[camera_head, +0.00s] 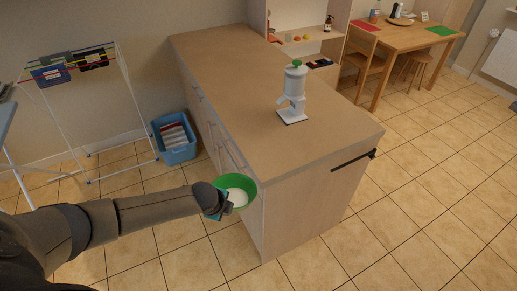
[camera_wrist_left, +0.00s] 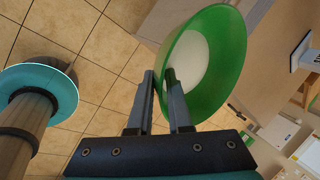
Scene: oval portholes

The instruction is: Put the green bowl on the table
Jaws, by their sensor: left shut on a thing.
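The green bowl (camera_head: 240,187) has a pale white area inside. It is in the air beside the near left edge of the wooden-topped counter. My left gripper (camera_head: 224,200) is shut on the bowl's rim at its left side. In the left wrist view the green bowl (camera_wrist_left: 222,62) sits tilted in the picture, its rim between the fingers of my left gripper (camera_wrist_left: 160,78). A wooden table (camera_head: 405,40) stands far off at the top right. My right gripper is in neither view.
The long counter (camera_head: 225,70) fills the middle and carries a white dispenser with a green top (camera_head: 294,90). A blue basket (camera_head: 175,150) and a drying rack (camera_head: 128,85) stand at left. Chairs (camera_head: 366,60) are by the table, which bears red and green mats. Tiled floor is clear at right.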

